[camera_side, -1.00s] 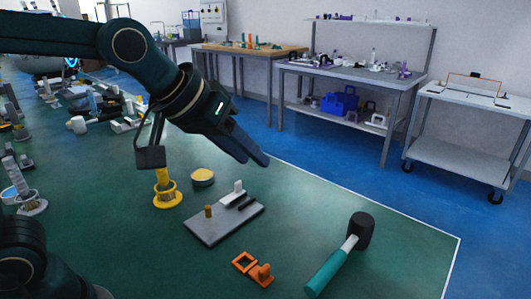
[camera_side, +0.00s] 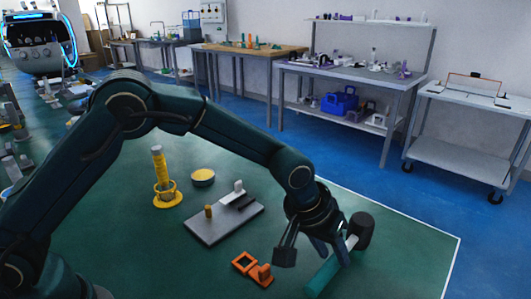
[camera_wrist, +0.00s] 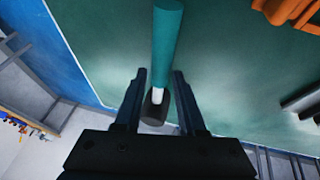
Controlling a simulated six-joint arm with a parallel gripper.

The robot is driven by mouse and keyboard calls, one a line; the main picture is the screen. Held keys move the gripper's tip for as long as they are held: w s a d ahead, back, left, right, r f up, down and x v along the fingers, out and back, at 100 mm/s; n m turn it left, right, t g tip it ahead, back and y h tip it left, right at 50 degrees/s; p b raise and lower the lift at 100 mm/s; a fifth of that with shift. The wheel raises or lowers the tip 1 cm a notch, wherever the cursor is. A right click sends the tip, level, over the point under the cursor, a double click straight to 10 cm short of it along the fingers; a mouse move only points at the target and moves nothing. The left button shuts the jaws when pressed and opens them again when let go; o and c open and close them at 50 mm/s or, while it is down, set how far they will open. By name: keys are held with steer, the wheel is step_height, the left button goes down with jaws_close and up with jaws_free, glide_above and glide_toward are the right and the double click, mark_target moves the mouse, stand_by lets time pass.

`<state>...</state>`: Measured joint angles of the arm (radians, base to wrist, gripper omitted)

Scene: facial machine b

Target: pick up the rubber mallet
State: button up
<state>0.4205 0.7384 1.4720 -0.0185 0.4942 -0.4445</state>
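The rubber mallet lies on the green table top, with a black head (camera_side: 361,229) and a teal handle (camera_side: 321,279) joined by a pale neck. My gripper (camera_side: 336,260) points down at the mallet and partly covers the handle and neck in the side view. In the wrist view the open gripper (camera_wrist: 160,76) has one finger on each side of the mallet's line. The teal handle (camera_wrist: 167,42) runs up from between the fingertips, and the black head (camera_wrist: 154,112) shows nearer my palm. I cannot tell how high the fingertips are above the mallet.
Orange parts (camera_side: 254,268) lie left of the mallet. A grey plate with small fittings (camera_side: 213,230), a yellow round tin (camera_side: 203,177) and a yellow stand (camera_side: 165,190) are farther left. The table's white edge (camera_side: 400,212) runs behind the mallet. Table right of it is clear.

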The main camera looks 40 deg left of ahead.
mark_target(335, 257)
steer(key=shift+x, duration=1.7)
jaws_close()
steer(key=shift+r, duration=0.1)
steer(key=shift+r, duration=0.45)
steer(key=r, duration=0.3)
steer(key=shift+w+a+r, duration=0.1)
steer(key=shift+a+r, duration=0.1)
steer(key=shift+r, duration=0.15)
steer(key=a+r, duration=0.6)
steer(key=a, duration=0.5)
steer(key=shift+s+a+r, duration=0.15)
steer(key=shift+s+r, duration=0.05)
